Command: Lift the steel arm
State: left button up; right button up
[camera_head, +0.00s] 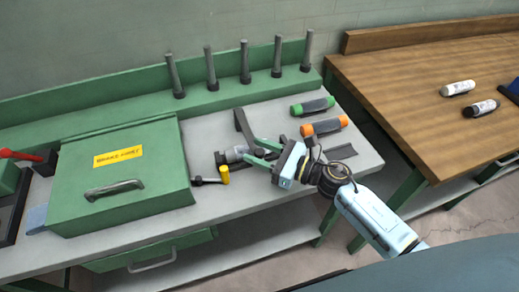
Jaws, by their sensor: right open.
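A dark grey steel arm (243,126) slopes up and to the left from a small steel roller block (235,155) on the grey bench top. My right gripper (252,152) reaches in from the right with its green fingers apart. Its fingers are close to the lower end of the steel arm and partly hide it and the block. I cannot tell whether they touch the arm. A small lever with a yellow knob (224,174) stands just left of and below the gripper. My left gripper is not in view.
A green box (125,195) with a yellow label and handle stands to the left. Several grey spindles (210,68) rise along the back ledge. Green (312,106) and orange (324,126) cylinders lie behind my right gripper. A wooden table (430,100) is at right.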

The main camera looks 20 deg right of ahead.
grip_shut()
dwell(0.3)
